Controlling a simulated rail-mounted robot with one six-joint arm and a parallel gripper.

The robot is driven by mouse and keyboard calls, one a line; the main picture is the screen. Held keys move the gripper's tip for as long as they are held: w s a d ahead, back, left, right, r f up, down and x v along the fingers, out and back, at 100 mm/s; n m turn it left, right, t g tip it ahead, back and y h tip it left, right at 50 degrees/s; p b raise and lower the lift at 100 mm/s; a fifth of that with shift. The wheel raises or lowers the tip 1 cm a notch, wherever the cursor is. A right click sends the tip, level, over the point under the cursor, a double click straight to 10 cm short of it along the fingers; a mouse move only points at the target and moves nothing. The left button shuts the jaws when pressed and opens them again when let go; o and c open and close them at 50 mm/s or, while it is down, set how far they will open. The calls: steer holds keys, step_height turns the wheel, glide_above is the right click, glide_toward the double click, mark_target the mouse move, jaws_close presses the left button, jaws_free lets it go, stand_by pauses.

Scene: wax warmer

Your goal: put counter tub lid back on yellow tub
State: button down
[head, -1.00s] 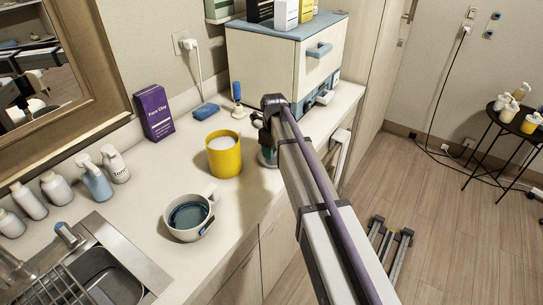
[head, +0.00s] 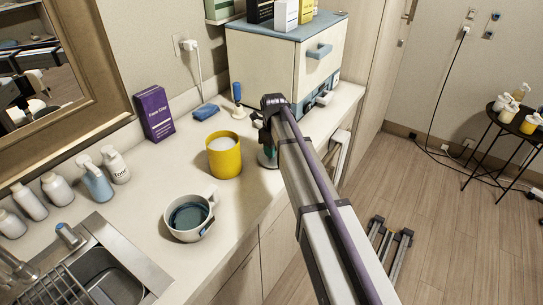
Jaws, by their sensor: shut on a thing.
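The yellow tub (head: 224,160) stands upright on the counter, with its top open and pale content showing. My gripper (head: 258,122) is at the far end of my arm, behind and to the right of the tub. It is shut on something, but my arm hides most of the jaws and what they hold. The tub lid cannot be made out clearly.
A white pot with dark teal content (head: 190,216) stands in front of the tub. A cream cabinet (head: 268,66) stands at the back. Bottles, a purple box (head: 157,112) and a sink are left.

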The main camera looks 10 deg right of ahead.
steer(key=shift+r, duration=0.15)
steer(key=shift+r+p, duration=1.75)
steer(key=shift+p, duration=0.1)
step_height(320, 180, up, 13)
steer(key=p, duration=1.3)
steer(key=s+a+f+n+b, duration=0.1)
steer(key=a+f+b, duration=0.2)
steer(key=a, duration=1.3)
steer(key=shift+s+a+f, duration=0.2)
steer(key=shift+a, duration=0.15)
steer(key=shift+f+b, duration=0.35)
steer(key=shift+b, duration=0.2)
